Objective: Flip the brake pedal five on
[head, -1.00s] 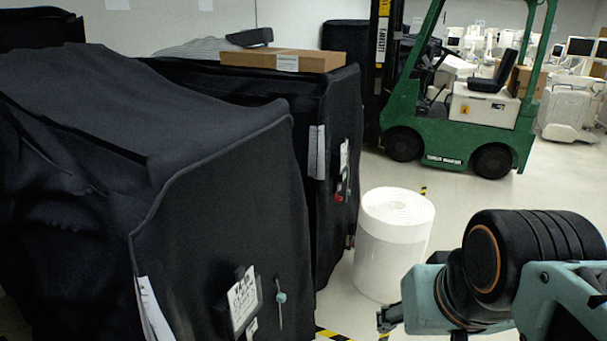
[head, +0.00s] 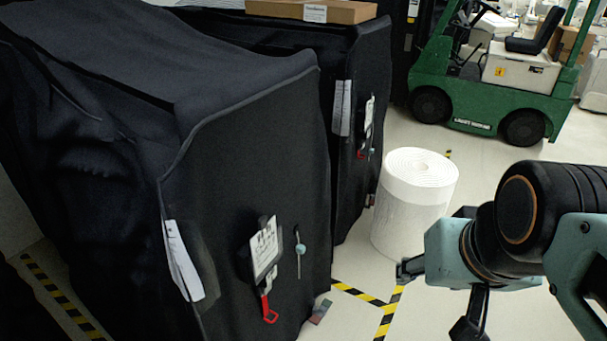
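In the head view, a near black-covered cart (head: 245,180) fills the left, and a second covered cart (head: 345,110) stands behind it. The near cart's front carries a clipboard tag (head: 264,246) with a red hook-like handle (head: 268,309) below it. A small reddish-grey piece (head: 320,312) sticks out low at its right corner by the floor; I cannot tell whether it is a brake pedal. No number five is readable. My arm is at the right, apart from the carts.
A white roll (head: 414,200) stands on the floor between the second cart and my arm. A green forklift (head: 490,80) is at the back right. Yellow-black floor tape (head: 385,320) runs beside the near cart. Floor right of this cart is partly clear. A cardboard box (head: 340,11) lies on the second cart.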

